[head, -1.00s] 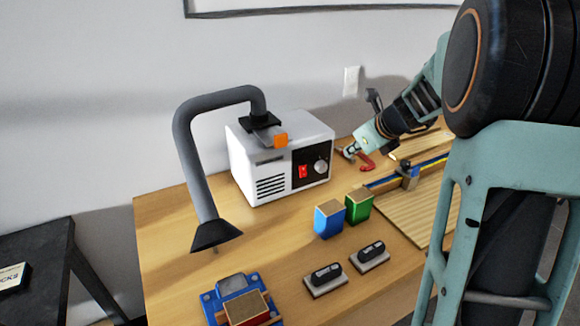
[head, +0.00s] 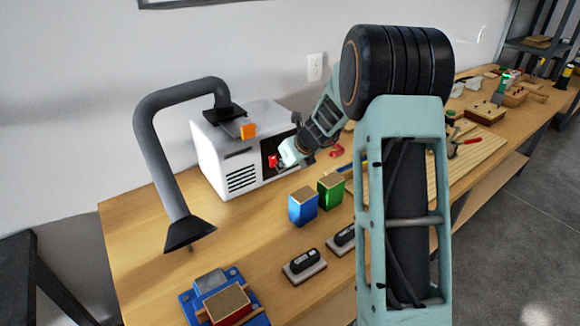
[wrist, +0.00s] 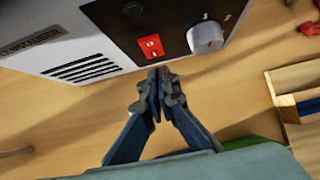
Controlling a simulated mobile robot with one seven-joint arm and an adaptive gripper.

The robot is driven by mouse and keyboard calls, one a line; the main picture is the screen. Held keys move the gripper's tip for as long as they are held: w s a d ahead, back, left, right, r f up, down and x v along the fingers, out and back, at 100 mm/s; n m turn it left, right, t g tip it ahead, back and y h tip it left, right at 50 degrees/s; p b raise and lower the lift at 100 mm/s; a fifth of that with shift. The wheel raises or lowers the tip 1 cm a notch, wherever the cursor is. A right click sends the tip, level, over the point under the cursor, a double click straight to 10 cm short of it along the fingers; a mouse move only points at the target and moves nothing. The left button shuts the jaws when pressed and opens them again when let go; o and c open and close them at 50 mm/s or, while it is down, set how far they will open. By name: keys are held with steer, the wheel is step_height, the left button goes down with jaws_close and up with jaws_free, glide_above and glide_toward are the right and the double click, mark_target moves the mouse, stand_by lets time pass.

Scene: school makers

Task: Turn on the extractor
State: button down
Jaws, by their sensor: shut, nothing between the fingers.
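The extractor is a white box (head: 212,155) with a grey bent hose (head: 150,135) ending in a dark hood (head: 189,234). It stands on the wooden bench. Its dark front panel carries a red rocker switch (head: 272,161), which also shows in the wrist view (wrist: 151,46), and a white dial (wrist: 206,37). My gripper (wrist: 158,74) is shut and empty, its tips just below the red switch in the wrist view. I cannot tell whether they touch the panel. In the head view my gripper (head: 281,158) is in front of the panel and hides the dial.
Blue (head: 303,206) and green (head: 331,190) blocks stand in front of the extractor. Two black-topped pieces, one at the front (head: 304,265), and a blue vise (head: 220,298) lie nearer. A red clamp (head: 337,151) lies right of the panel.

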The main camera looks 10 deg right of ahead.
mark_target(273, 161)
steer(key=shift+w+a+f, duration=0.1)
steer(key=shift+w+a, duration=0.25)
steer(key=shift+w, duration=0.5)
steer(key=shift+f, duration=0.1)
steer(key=shift+f+b, duration=0.3)
steer(key=shift+b, duration=0.8)
steer(key=shift+w+t+b, duration=0.2)
steer(key=shift+t+b, duration=0.2)
steer(key=shift+b, duration=1.75)
steer(key=shift+a+r+t+y+b, duration=0.2)
steer(key=shift+t+y+b, duration=0.1)
steer(key=shift+b, duration=0.2)
steer(key=shift+w+r, duration=0.1)
